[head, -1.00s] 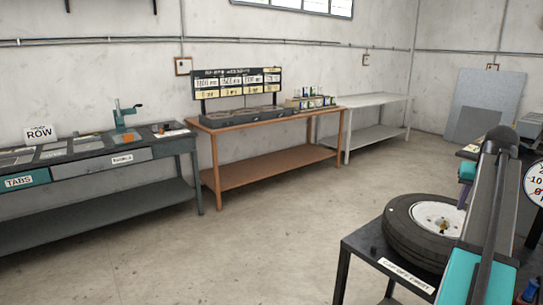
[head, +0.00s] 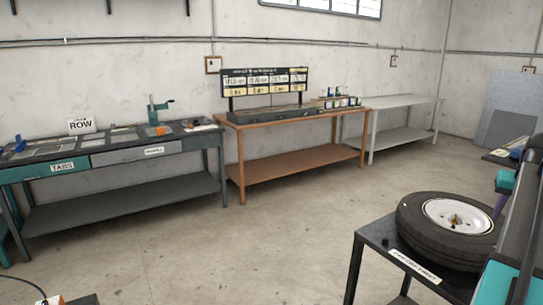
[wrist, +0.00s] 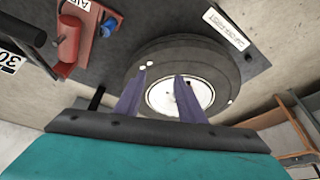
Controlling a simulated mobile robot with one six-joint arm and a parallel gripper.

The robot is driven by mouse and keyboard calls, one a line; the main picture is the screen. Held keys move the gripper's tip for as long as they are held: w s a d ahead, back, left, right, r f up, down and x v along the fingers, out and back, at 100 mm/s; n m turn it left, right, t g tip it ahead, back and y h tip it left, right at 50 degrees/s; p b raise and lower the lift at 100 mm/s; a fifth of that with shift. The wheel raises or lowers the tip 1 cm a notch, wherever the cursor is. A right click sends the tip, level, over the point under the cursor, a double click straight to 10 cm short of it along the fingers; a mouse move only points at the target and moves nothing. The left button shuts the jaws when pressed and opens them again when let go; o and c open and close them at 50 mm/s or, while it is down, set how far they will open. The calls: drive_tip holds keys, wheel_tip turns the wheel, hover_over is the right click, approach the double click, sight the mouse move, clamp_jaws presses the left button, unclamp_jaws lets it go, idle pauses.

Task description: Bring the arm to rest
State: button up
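My gripper (wrist: 160,92) shows in the wrist view with its two purple-grey fingers apart and nothing between them. Beyond the fingers lies a black tyre on a white rim (wrist: 172,97), lower than the gripper; I see no contact. In the head view the tyre (head: 450,228) lies flat on a dark table (head: 374,233) at the lower right. My arm (head: 515,250) stands at the right edge of the head view, and its fingers are mostly cut off or hidden there.
A dark bench (head: 125,203) with a TABS drawer stands at the left. A brown table (head: 300,165) with a sign board (head: 265,82) and a pale table (head: 405,103) stand along the wall. A red device (wrist: 70,38) is near the gripper in the wrist view. The middle floor is clear.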

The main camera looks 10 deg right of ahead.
drive_tip(key=w+a+f+n+g+y, duration=0.1)
drive_tip(key=w+a+f+n+y, duration=0.2)
drive_tip(key=w+a+f, duration=1.35)
drive_tip(key=w+a+f+n+g+y, duration=0.1)
drive_tip(key=a+f+n+g, duration=0.1)
drive_tip(key=a+f, duration=1)
drive_tip(key=a+f+n+g+y, duration=0.1)
drive_tip(key=a+f, duration=0.8)
drive_tip(key=f, duration=0.5)
drive_tip(key=s+a+f+n+g, duration=0.1)
drive_tip(key=s+a+f+g, duration=0.1)
drive_tip(key=s+a+f, duration=0.55)
drive_tip(key=s+a+f+n+g, duration=0.15)
drive_tip(key=s+a+f, duration=0.25)
drive_tip(key=a+f, duration=0.65)
drive_tip(key=s+a+f, duration=0.2)
drive_tip(key=s+a, duration=0.1)
drive_tip(key=s, duration=0.4)
drive_tip(key=s+a+f+h, duration=0.1)
drive_tip(key=s+a+f, duration=0.2)
drive_tip(key=s, duration=0.4)
drive_tip(key=s+a+f+n+g, duration=0.1)
drive_tip(key=s+a+f, duration=0.2)
drive_tip(key=s, duration=0.4)
drive_tip(key=shift+s+h, duration=0.25)
drive_tip(key=shift+h, duration=0.15)
